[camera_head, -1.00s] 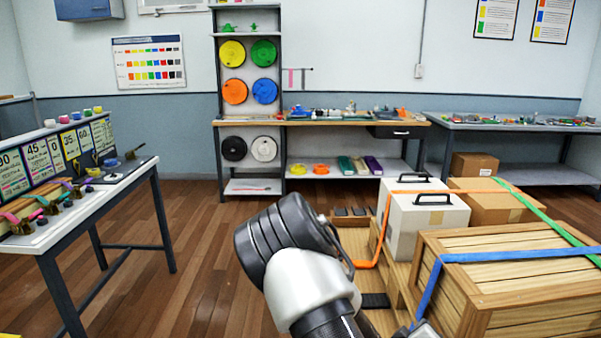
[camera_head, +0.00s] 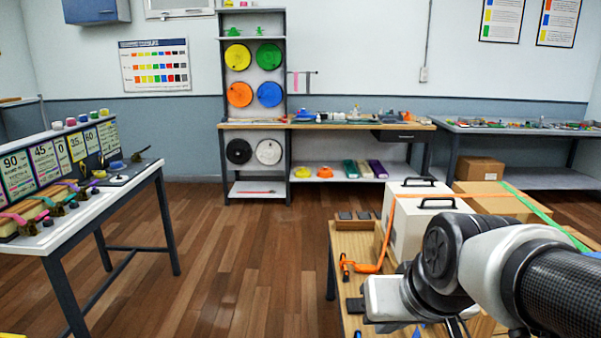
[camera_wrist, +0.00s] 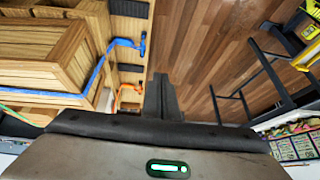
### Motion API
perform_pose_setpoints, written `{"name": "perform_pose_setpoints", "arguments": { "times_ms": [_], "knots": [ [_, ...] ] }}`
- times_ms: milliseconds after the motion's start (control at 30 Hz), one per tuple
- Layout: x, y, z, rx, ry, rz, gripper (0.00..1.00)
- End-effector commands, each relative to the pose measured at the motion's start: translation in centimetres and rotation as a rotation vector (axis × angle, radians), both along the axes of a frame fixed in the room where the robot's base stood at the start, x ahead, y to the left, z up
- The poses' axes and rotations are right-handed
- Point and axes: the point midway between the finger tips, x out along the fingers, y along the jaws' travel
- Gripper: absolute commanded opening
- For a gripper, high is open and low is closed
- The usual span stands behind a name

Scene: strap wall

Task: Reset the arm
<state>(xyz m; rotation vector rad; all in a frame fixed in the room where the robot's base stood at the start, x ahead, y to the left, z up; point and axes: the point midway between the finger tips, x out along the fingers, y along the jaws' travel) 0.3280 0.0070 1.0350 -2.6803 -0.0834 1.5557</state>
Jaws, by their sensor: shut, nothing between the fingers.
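My gripper (camera_wrist: 161,90) shows in the wrist view as two dark fingers pressed together, with nothing between them. It points down past the edge of the pallet, over the wooden floor. In the head view my arm bends in from the lower right, in front of the wooden crate, and its end is cut off by the bottom edge. An orange strap (camera_head: 372,267) runs from the white case to the pallet top. A blue strap (camera_wrist: 95,80) lies across the crate in the wrist view.
A white case (camera_head: 408,240) with black handles and a cardboard box (camera_head: 490,203) stand beside the arm. A strap table (camera_head: 120,183) stands at the left. A workbench (camera_head: 345,126) with spools is at the back. The floor (camera_head: 230,270) in the middle is clear.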

Motion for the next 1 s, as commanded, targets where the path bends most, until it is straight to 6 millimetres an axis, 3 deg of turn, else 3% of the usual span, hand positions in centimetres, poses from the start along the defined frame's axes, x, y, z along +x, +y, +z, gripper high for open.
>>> {"name": "perform_pose_setpoints", "arguments": {
  "times_ms": [267, 300, 567, 833, 1000],
  "knots": [
    [-6.2, -0.9, 3.2, -0.070, 0.022, -0.030, 0.00],
    [-5.9, -0.8, 5.0, -0.066, 0.027, -0.027, 0.00],
    [-5.8, -0.8, 10.8, -0.064, 0.028, -0.025, 0.00],
    [-5.8, -0.7, 19.3, -0.064, 0.028, -0.025, 0.00],
    [-5.8, -0.7, 21.9, -0.063, 0.028, -0.025, 0.00]
  ]
}}
